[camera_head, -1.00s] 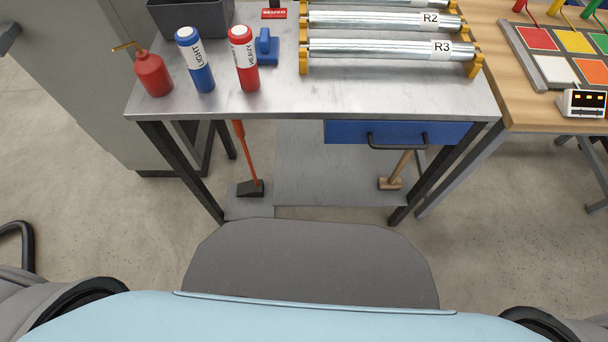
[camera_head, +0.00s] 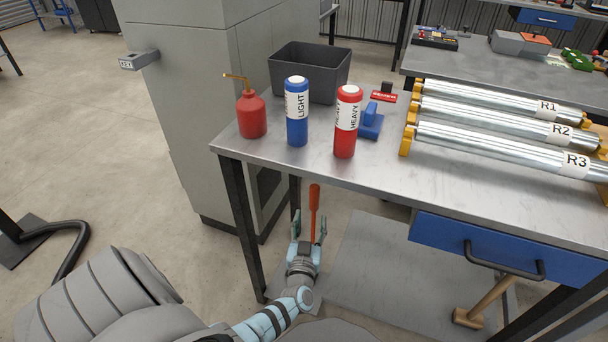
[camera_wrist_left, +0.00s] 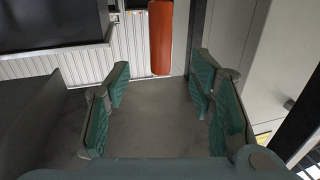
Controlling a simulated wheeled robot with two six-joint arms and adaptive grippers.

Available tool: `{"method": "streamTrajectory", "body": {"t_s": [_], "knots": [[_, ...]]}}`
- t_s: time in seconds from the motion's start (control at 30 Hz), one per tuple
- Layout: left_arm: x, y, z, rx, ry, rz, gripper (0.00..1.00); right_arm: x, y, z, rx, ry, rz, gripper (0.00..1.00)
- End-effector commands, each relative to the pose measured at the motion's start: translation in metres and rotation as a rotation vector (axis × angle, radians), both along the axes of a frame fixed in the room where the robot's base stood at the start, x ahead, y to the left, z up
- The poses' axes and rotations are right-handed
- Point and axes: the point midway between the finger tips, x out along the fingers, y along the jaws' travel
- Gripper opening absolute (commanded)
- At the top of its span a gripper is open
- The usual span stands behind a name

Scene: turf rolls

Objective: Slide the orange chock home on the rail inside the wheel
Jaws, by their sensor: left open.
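No chock, wheel or chock rail can be made out in these views. The orange thing near my gripper is a long upright handle (camera_head: 314,198) below the bench's front edge. My left gripper (camera_head: 309,222) is low beside the bench's left leg, fingers pointing up and away. It is open. In the left wrist view the orange handle (camera_wrist_left: 161,38) stands ahead, between the spread green-padded fingers (camera_wrist_left: 158,76), with room on both sides. I cannot tell whether it touches them. The handle's lower end is hidden in the head view. My right gripper is not in view.
The steel bench (camera_head: 300,170) carries a red oil can (camera_head: 252,117), a blue LIGHT bottle (camera_head: 297,115), a red HEAVY bottle (camera_head: 346,125), a dark bin (camera_head: 310,72) and rollers (camera_head: 500,150). A blue drawer (camera_head: 510,250) and a wooden-handled mallet (camera_head: 485,300) are at right. A grey cabinet (camera_head: 195,110) stands left.

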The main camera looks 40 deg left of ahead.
Motion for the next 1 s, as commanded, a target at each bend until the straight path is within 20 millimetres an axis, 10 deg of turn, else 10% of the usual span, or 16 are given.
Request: {"method": "streamTrajectory", "body": {"t_s": [0.5, 0.77, 1.0], "knots": [[0.082, 0.054, -0.002, -0.002, 0.003, -0.003, 0.49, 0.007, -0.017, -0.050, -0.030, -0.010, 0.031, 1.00], [0.088, 0.058, 0.002, -0.001, 0.004, -0.004, 0.49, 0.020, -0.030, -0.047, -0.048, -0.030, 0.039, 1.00], [0.088, 0.057, 0.002, -0.002, 0.003, -0.004, 0.11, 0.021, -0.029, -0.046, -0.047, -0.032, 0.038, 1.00]]}}
